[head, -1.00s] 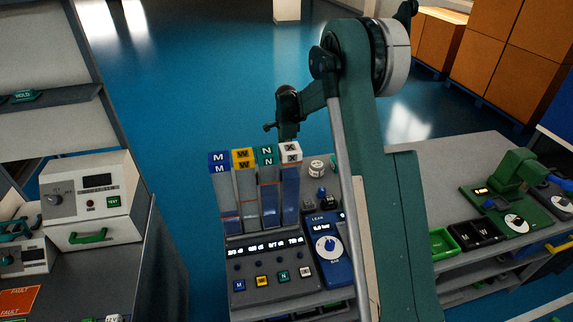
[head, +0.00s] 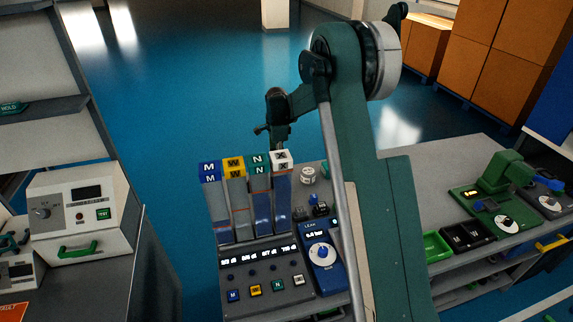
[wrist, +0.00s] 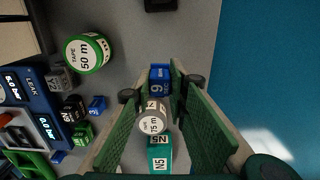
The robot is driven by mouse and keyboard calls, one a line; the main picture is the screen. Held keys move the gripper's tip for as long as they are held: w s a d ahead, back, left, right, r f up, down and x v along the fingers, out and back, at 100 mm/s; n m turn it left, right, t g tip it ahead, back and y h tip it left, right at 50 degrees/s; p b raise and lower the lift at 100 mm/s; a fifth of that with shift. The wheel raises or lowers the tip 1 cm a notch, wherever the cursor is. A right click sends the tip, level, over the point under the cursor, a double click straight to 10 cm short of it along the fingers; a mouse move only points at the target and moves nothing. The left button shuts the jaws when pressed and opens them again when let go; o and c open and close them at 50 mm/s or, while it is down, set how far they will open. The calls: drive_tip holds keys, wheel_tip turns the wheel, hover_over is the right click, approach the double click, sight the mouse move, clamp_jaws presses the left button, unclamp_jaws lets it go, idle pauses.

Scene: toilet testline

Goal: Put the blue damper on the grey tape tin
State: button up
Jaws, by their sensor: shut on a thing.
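The blue damper (wrist: 160,80), marked 6, is between the tips of my gripper (wrist: 160,85) in the wrist view. The green-padded jaws are shut on it. In the head view the tin (head: 308,175) stands behind the upright tubes; the fingers and damper are hidden there.
A teal N5 damper (wrist: 160,153) is close to the grey tin. A green tape tin (wrist: 88,53) and several small blocks (wrist: 73,106) are on the left, near the blue LEAK device (wrist: 32,88). Tall labelled tubes (head: 245,205) stand in front.

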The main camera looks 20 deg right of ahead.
drive_tip(key=s+d+r+p, duration=0.2)
drive_tip(key=d+r+p, duration=0.3)
drive_tip(key=d, duration=0.8)
drive_tip(key=shift+d+r, duration=0.4)
drive_tip(key=shift+r, duration=0.4)
hover_over(308, 171)
drive_tip(key=shift+d+f, duration=0.1)
drive_tip(key=shift+f, duration=3)
drive_tip(key=shift+f, duration=1.9)
drive_tip(key=shift+f+b, duration=0.2)
drive_tip(key=shift+b, duration=0.15)
drive_tip(key=o, duration=0.9)
drive_tip(key=shift+c, duration=0.2)
